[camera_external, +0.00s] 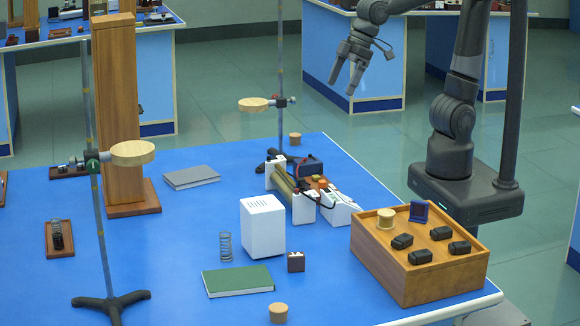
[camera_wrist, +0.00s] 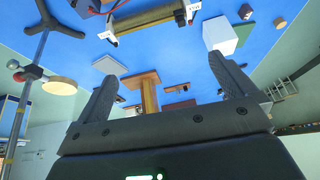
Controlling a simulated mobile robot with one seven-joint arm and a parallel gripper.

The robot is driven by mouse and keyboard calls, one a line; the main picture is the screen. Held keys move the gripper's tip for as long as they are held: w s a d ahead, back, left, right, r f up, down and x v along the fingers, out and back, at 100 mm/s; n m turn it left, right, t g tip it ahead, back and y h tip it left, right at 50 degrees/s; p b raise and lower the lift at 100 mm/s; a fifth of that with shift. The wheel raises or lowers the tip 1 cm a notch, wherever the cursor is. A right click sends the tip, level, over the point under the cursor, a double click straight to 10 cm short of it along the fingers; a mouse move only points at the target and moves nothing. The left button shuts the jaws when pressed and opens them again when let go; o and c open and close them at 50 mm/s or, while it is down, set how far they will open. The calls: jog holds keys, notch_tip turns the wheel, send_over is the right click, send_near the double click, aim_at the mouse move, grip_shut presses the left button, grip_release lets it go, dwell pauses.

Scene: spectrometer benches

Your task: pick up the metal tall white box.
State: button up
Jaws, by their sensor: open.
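In the wrist view the white box (camera_wrist: 220,34) shows near the top, beyond the right finger. My gripper (camera_external: 346,75) is raised high above the floor past the far edge of the bench, well away from the box. Its two fingers (camera_wrist: 165,80) are spread apart with nothing between them. No part of the box's front is hidden in the external view.
A spring (camera_external: 225,246), a green book (camera_external: 238,280) and a small dark cube (camera_external: 296,262) lie close to the box. Behind it is a tube apparatus (camera_external: 296,194). A wooden case (camera_external: 378,262) stands right.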

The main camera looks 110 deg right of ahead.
jog(key=w+a+f, duration=0.2)
jog(key=w+a, duration=0.2)
jog(key=w, duration=0.3)
jog(key=w+a+f, duration=0.2)
jog(key=w+a, duration=0.2)
jog(key=w, duration=0.2)
send_near(263, 203)
jog(key=shift+w+a+f+n+g, duration=0.15)
jog(key=shift+a+f+g, duration=0.05)
jog(key=shift+f, duration=0.2)
jog(key=shift+w+a+f+n+g, duration=0.15)
jog(key=shift+w+a+f+g, duration=0.05)
jog(key=shift+f, duration=0.25)
jog(key=x, duration=0.5)
jog(key=shift+w+f, duration=0.2)
jog(key=shift+f, duration=0.1)
jog(key=x, duration=0.5)
jog(key=shift+w+d, duration=0.2)
jog(key=shift+d, duration=0.15)
jog(key=c, duration=1.2)
jog(key=shift+r, duration=0.1)
jog(key=shift+c, duration=0.6)
